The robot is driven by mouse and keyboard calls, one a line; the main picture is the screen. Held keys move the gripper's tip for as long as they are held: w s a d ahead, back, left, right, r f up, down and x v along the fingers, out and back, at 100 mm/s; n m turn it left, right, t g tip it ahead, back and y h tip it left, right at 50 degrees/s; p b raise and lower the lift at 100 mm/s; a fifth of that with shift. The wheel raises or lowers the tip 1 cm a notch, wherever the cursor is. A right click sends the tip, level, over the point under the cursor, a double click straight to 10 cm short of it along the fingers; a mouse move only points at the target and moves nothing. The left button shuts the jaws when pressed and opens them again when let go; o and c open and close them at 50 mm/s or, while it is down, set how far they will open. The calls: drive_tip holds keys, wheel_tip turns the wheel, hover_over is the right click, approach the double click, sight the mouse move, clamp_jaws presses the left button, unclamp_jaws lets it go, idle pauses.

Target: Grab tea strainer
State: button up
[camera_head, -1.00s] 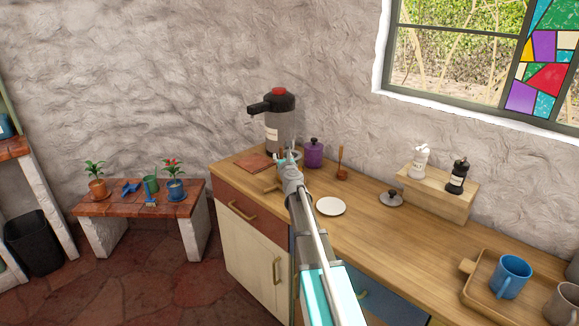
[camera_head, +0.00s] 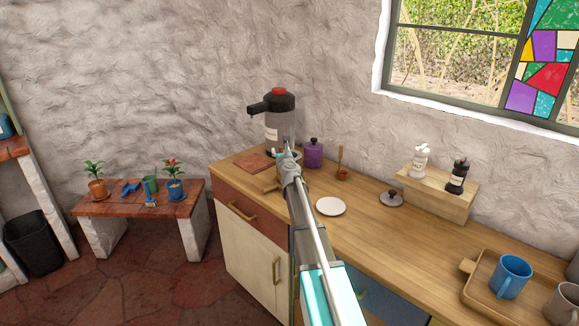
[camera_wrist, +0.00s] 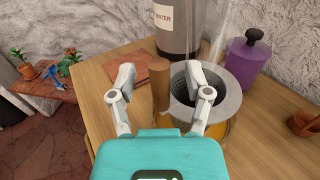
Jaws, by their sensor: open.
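The tea strainer has a grey metal bowl with a dark mesh inside and a wide rim (camera_wrist: 228,103), right of centre in the wrist view. Its brown wooden handle (camera_wrist: 159,85) rises toward the camera between my fingers. My gripper (camera_wrist: 160,71) is open, with one finger on each side of the handle and a gap on the left. The right finger covers part of the bowl. In the head view my gripper (camera_head: 284,152) is over the counter's back left, and my arm hides most of the strainer.
A water dispenser (camera_head: 279,133) stands just behind my gripper, with a purple jar (camera_head: 314,154) to its right. A brown board (camera_head: 255,162) lies left. A white plate (camera_head: 331,206) and a grey lid (camera_head: 391,198) lie to the right, with bare counter between them.

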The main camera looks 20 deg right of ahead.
clamp_jaws()
drive_tip(key=shift+r, duration=0.15)
idle(0.6)
wheel_tip(320, 180, up, 10)
drive_tip(key=p, duration=1)
drive_tip(key=shift+f, duration=0.2)
idle(0.4)
